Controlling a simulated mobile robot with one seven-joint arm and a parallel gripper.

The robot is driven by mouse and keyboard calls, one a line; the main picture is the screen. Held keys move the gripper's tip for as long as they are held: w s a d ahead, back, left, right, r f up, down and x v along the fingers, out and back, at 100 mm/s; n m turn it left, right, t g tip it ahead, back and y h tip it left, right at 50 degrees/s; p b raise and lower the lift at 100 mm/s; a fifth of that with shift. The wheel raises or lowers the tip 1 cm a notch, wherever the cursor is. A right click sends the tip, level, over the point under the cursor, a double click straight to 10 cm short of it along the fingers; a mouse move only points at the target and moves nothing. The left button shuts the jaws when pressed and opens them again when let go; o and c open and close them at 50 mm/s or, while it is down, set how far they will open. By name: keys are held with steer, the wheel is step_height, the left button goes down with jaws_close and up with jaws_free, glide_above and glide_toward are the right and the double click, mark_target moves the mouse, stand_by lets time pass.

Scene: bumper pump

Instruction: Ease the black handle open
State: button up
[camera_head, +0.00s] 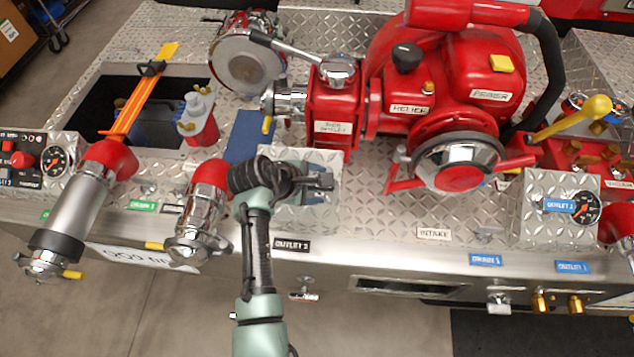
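A lever with a black handle (260,38) is at the top of the head view, left of centre. Its metal bar runs right and down to a round silver cap on a red valve box (336,110). My gripper (322,183) is over the diamond-plate deck in front of the valve box, well below and right of the black handle in the picture. It is apart from the handle. The fingers are small and dark, and I cannot tell whether they are open or shut. I see nothing clearly held.
A large red pump (450,80) with a black knob (406,57) stands right of the valve box. A round silver cap (245,62) lies just below the handle. A red outlet (208,200) is left of my gripper. An open bin (95,95) is farther left.

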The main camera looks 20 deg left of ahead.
jaws_close()
stand_by(0.3)
stand_by(1.1)
